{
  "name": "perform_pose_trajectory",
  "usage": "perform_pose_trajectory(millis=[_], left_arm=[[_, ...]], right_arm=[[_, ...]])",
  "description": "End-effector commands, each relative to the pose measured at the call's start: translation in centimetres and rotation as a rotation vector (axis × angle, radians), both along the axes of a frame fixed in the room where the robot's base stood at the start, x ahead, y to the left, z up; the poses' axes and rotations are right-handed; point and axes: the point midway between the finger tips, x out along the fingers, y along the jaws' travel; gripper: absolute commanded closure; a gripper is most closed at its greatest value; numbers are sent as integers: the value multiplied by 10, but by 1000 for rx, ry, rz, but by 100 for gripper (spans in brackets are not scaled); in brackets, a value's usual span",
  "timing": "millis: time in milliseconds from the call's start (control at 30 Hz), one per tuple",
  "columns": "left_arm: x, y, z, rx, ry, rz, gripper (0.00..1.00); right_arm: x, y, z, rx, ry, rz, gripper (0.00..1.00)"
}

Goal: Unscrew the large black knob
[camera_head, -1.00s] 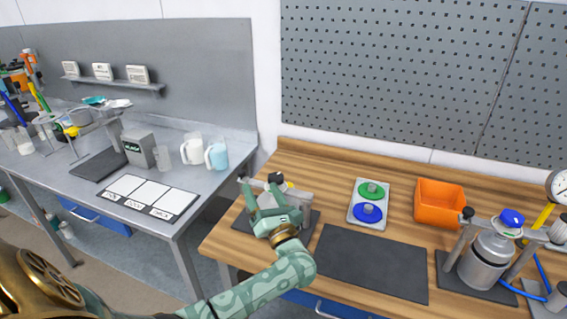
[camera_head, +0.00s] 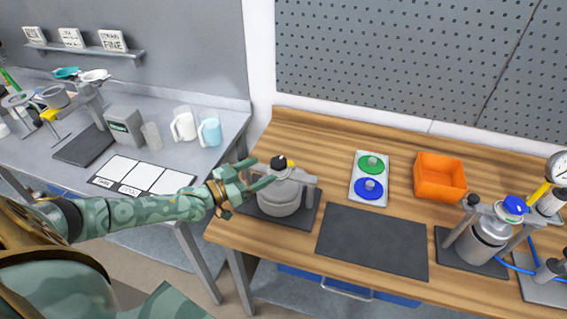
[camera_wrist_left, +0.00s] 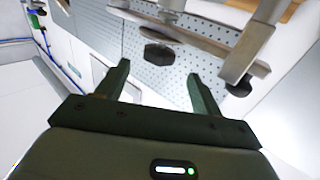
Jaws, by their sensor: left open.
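A black knob (camera_head: 279,162) sits on top of a grey lidded vessel (camera_head: 280,198) with a clamp bar, on a dark mat at the left end of the wooden bench. My left gripper (camera_head: 262,172) is open and empty, just left of this knob and level with the vessel's top. In the left wrist view, a faceted black knob (camera_wrist_left: 160,56) lies beyond the gap between the open fingers, apart from them. A second black knob (camera_wrist_left: 239,87) is at the bar's end, right of the fingers. My right gripper is not in view.
Right of the vessel are an empty dark mat (camera_head: 372,242), a tray (camera_head: 357,194) with green and blue discs, and an orange bin (camera_head: 440,180). Another clamped vessel (camera_head: 483,242) with a blue top stands at the far right. A grey table (camera_head: 235,123) adjoins at left.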

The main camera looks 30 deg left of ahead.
Motion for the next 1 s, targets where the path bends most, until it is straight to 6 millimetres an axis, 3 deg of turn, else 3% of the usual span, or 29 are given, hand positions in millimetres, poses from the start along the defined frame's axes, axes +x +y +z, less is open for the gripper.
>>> perform_pose_trajectory(millis=[100, 333, 500, 767, 800, 933, 967, 1000], left_arm=[[29, -13, -5, -3, -4, -1, 33], [69, -30, -4, -2, -1, 0, 33], [81, -35, -1, -4, 1, 0, 33], [82, -36, 1, -4, 1, 0, 33], [82, -36, 1, -4, 1, 0, 36], [82, -36, 0, -4, 1, 0, 72], [82, -36, 0, -4, 1, 0, 78], [82, -36, 0, -4, 1, 0, 78]], right_arm=[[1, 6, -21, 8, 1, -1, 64], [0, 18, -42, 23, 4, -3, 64], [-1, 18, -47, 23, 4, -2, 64], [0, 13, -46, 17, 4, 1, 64], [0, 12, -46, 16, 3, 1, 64], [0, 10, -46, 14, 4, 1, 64], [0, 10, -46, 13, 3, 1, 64], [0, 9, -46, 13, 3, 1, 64]])
